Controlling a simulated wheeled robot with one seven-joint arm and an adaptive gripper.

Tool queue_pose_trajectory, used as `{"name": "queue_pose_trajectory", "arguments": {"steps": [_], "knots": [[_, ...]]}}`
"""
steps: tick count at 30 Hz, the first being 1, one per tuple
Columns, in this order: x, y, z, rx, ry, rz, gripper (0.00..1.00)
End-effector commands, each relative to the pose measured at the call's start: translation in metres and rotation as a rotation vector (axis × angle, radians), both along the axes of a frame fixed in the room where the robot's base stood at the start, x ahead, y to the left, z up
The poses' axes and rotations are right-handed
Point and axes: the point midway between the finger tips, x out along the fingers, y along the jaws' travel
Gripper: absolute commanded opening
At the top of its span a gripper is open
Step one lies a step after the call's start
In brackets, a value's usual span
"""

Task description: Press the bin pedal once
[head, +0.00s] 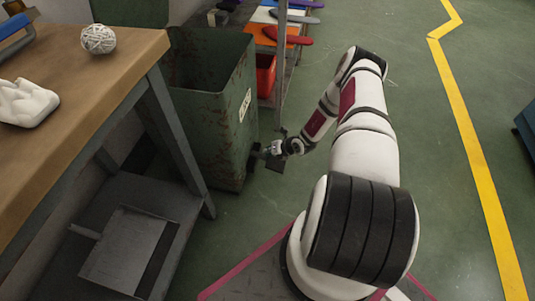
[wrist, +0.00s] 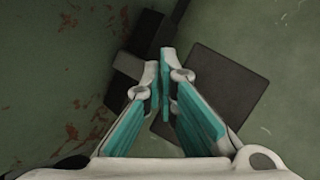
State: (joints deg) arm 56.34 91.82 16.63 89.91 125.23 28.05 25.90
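The bin (head: 208,130) is green and rusty, with a pale label on its side, and stands left of my arm in the head view. Its top looks open, with a dark inside. The pedal (head: 275,164) is a dark flat plate low at the bin's right side. In the wrist view the pedal (wrist: 222,85) lies below and to the right of the fingertips, joined to a dark bar. My gripper (wrist: 160,78) is shut and empty, its teal-padded fingers together above the pedal's left edge. I cannot tell whether the fingertips touch the pedal.
A wooden workbench (head: 120,62) with a white wire-like ball (head: 98,39) stands at the left. A rack (head: 283,60) with coloured boards and a red box (head: 265,76) stands behind the bin. The green floor to the right is clear up to a yellow line (head: 468,130).

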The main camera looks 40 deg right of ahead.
Motion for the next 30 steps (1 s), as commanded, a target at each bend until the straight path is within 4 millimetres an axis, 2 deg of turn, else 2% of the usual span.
{"name": "queue_pose_trajectory", "arguments": {"steps": [1,11,30], "knots": [[-0.005,0.001,-0.004,0.002,0.012,0.001,0.0],[-0.005,0.0,-0.002,0.001,0.012,0.0,0.0],[0.0,0.0,0.034,-0.001,0.005,0.0,0.0]]}}
